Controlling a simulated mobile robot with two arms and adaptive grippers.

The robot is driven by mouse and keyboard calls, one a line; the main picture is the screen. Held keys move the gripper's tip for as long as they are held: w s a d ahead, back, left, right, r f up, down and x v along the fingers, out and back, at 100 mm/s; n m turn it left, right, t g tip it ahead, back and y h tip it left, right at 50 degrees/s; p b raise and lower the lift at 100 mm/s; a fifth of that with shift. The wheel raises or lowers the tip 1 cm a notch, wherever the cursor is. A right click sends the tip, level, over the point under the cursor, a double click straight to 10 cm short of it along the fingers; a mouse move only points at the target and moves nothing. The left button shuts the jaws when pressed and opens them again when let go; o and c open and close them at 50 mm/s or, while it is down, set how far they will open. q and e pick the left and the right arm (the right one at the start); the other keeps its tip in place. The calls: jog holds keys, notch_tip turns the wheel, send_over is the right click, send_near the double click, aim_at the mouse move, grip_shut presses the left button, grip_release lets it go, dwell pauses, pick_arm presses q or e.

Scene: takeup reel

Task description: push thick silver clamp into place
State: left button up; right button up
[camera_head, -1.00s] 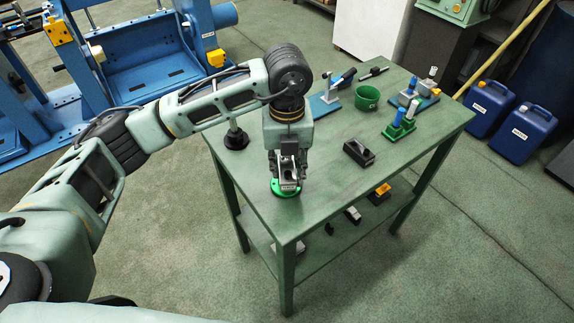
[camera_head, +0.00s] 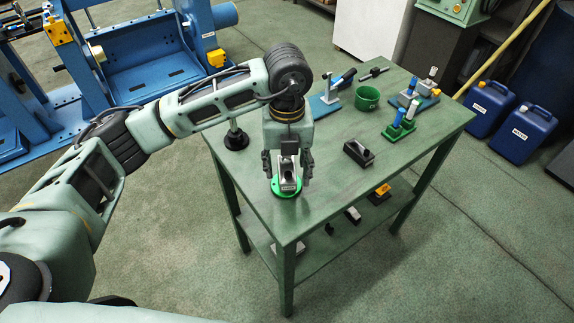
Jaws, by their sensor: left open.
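The thick silver clamp (camera_head: 287,176) stands upright on a round green base (camera_head: 284,193) near the front left of the green table. A small dark label shows on its lower front. My left gripper (camera_head: 287,172) comes down from above over the clamp. Its fingers are open, one on each side of the clamp. The upper part of the clamp is hidden by the gripper, and I cannot tell if any finger touches it. My right gripper is not in view.
On the table (camera_head: 325,204) are a black block (camera_head: 358,152), a green cup (camera_head: 367,97), green and blue fixtures (camera_head: 398,127) and a black-based stand (camera_head: 235,139). Blue machinery (camera_head: 150,70) stands at the left. Blue jugs (camera_head: 531,130) stand on the floor at the right.

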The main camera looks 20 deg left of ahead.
pick_arm(q)
jog(key=shift+r+p, duration=1.3)
jog(key=shift+r, duration=1.1)
notch_tip(320, 180, up, 12)
